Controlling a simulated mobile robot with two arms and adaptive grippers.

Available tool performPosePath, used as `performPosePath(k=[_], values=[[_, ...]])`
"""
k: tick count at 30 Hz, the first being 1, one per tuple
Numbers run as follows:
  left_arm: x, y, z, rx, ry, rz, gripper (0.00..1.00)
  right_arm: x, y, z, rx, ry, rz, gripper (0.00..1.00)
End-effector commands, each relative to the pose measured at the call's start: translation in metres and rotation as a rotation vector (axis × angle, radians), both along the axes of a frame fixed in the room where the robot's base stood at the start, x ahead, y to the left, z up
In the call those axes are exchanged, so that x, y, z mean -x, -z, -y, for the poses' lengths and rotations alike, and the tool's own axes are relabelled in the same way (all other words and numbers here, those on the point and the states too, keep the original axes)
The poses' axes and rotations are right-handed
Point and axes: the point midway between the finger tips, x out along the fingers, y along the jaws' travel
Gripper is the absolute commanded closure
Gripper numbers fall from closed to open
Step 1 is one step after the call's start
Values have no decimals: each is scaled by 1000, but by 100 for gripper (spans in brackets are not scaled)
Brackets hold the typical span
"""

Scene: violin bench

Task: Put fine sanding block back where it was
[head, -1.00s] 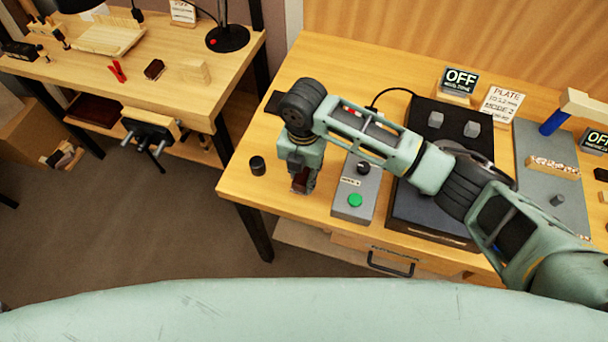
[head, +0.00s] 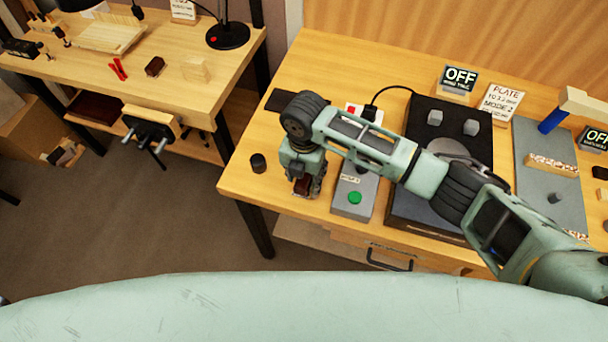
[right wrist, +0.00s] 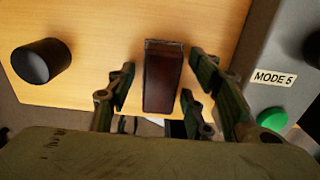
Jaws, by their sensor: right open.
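A dark red-brown block (right wrist: 162,80), which looks like a sanding block, is on the wooden bench top near its front edge. In the head view the block (head: 302,186) shows just below my right gripper (head: 303,182). In the right wrist view my right gripper (right wrist: 161,80) is open, with one finger on each side of the block and a visible gap on both sides. A similar dark brown block (head: 155,67) lies on the left bench. I cannot read a grit mark on either block. My left gripper is not in view.
A black cylinder (head: 258,162) stands left of my gripper. A grey control box (head: 353,200) with a green button is close on the right, beside a dark machine (head: 425,215). The left bench (head: 190,95) holds red clips (head: 118,69) and a lamp (head: 228,36).

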Motion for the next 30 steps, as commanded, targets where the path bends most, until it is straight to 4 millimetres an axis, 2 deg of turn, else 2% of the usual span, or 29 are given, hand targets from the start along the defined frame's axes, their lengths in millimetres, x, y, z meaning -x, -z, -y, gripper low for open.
performPosePath(k=[4,8,21,24,30], values=[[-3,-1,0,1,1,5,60,0,-2,0,0,0,0,53],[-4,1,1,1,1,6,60,-1,-11,0,-2,0,2,53],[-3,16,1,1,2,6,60,-1,-99,0,-2,-1,4,53],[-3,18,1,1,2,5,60,-1,-112,-1,-1,0,1,53],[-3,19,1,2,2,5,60,0,-123,0,0,-1,-1,53]])
